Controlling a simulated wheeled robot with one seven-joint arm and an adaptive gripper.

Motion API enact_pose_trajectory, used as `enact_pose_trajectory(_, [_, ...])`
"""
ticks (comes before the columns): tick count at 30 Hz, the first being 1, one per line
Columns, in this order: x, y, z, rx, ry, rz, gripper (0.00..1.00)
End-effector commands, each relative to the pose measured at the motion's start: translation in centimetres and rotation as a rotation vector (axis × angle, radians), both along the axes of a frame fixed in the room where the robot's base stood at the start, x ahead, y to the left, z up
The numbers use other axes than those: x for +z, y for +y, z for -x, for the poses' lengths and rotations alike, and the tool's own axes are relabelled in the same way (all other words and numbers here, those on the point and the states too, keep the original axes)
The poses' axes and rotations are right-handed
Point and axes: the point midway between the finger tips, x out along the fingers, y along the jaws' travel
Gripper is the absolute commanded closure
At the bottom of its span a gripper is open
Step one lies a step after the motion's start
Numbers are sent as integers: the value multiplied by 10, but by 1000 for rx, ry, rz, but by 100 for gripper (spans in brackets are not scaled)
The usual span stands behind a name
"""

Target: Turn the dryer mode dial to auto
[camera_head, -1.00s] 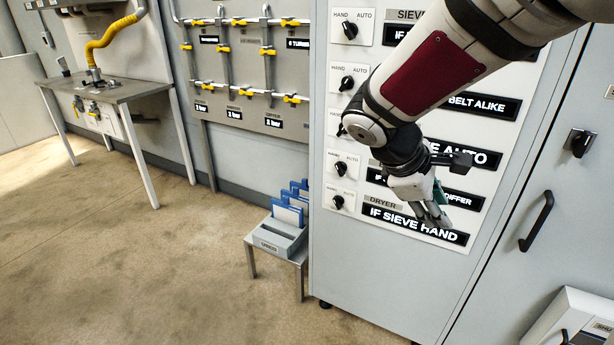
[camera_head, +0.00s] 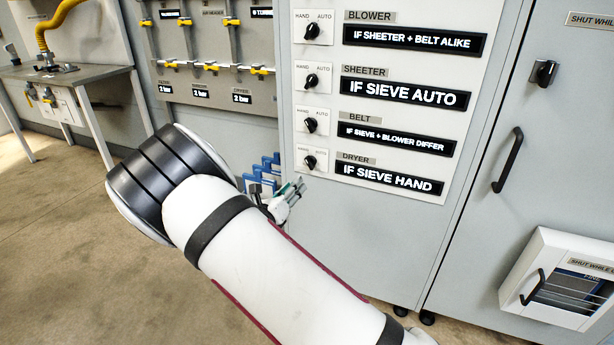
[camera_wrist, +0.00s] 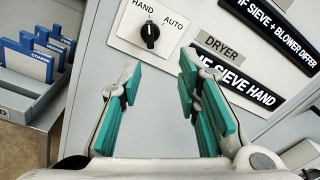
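The dryer mode dial (camera_head: 311,162) is a black knob on a white plate, the lowest in the column of dials, with HAND at its left and AUTO at its right. In the wrist view the dial (camera_wrist: 150,35) is just beyond my fingertips, near the top. I cannot clearly tell which mark its pointer faces. Its DRYER label (camera_head: 358,160) is beside it, above the black sign "IF SIEVE HAND" (camera_head: 389,178). My gripper (camera_wrist: 160,72) is open and empty, its green-padded fingers apart. In the head view my gripper (camera_head: 298,188) is just below the dial, partly hidden by my arm.
The belt dial (camera_head: 311,121), sheeter dial (camera_head: 311,81) and blower dial (camera_head: 313,31) are above. A grey rack with blue-edged cards (camera_wrist: 44,60) stands left of the cabinet, behind my arm in the head view. A door handle (camera_head: 507,160) is to the right.

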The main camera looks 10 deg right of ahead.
Motion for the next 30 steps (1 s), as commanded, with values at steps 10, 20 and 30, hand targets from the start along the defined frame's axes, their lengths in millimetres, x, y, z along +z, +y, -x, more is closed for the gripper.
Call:
enact_pose_trajectory(10, [-11,-5,-24,36,14,41,69])
enact_pose_trajectory(20, [-12,-43,-76,35,13,40,69])
enact_pose_trajectory(30, [-11,-68,-112,37,14,40,69])
